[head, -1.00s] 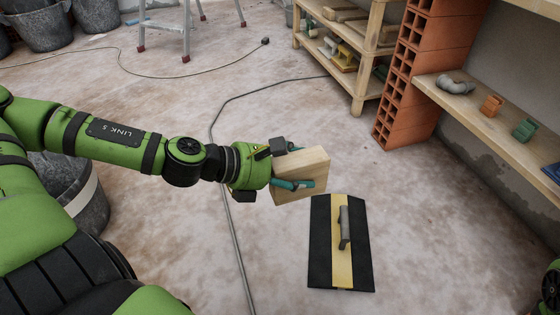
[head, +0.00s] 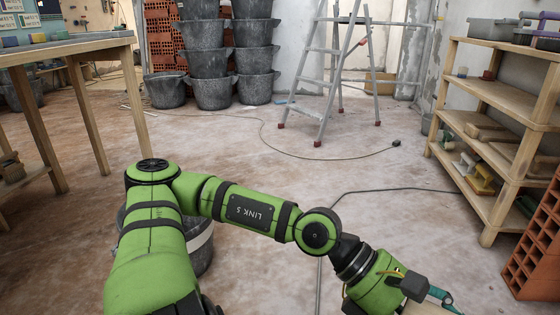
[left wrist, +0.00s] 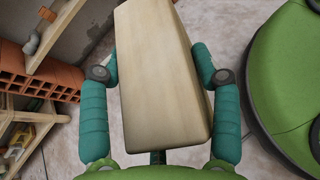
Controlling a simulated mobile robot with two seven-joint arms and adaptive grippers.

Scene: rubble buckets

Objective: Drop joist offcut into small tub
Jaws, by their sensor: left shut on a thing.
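The joist offcut (left wrist: 160,75) is a pale wooden block that fills the middle of the left wrist view. My left gripper (left wrist: 158,80) is shut on it, with a teal finger along each side. In the head view the left gripper (head: 438,298) is at the bottom right, and only a sliver of the offcut (head: 428,309) shows at the frame's edge. A dark grey tub with a pale band (head: 200,245) stands on the floor behind my left arm, mostly hidden by it. I cannot tell whether it is the small tub. My right gripper is out of view.
Stacked dark buckets (head: 208,65) stand at the back by a brick pile. A stepladder (head: 325,75) stands right of them. Wooden shelves (head: 490,90) and hollow bricks (head: 535,245) line the right; a table (head: 75,50) stands left. Cables cross the open floor.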

